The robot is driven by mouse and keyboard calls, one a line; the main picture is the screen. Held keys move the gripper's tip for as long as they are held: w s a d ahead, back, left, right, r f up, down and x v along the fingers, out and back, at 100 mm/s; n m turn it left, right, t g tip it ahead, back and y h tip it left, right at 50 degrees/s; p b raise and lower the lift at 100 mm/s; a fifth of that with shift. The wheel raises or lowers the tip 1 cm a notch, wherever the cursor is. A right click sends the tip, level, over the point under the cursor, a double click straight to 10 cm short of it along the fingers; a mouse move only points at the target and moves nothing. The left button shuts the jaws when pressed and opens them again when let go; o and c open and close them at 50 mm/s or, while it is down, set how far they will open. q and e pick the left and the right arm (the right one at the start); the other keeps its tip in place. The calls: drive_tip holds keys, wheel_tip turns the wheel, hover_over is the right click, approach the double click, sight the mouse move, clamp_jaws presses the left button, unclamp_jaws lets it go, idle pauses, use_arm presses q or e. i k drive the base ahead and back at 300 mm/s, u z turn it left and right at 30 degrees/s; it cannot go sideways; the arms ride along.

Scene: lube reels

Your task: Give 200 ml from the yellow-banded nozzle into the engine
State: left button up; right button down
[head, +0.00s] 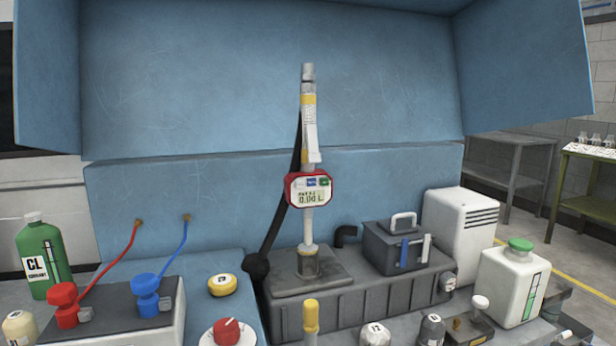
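The yellow-banded nozzle (309,118) stands upright in the middle of the head view, with a white tag hanging on it. Its red-framed meter (310,189) has a display that appears to read 0.00 L. Its pale spout (308,228) points down into or onto the filler neck (309,266) on top of the grey engine (352,312); how deep it sits is hidden. A dark hose (279,222) runs behind it, down to a black round part (256,264). Neither of my grippers is in view.
A yellow cap (222,285) and a red knob (227,330) lie left of the engine. Red (65,295) and blue (146,284) fittings with hoses stand further left, near a green coolant jug (43,258). A white tank (509,286) stands right. A yellow-topped stick (311,316) rises in front.

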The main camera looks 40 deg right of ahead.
sight(314, 156)
drive_tip(key=k, duration=0.5)
drive_tip(key=z, duration=1.9)
drive_tip(key=i, duration=1)
drive_tip(key=u, duration=1.8)
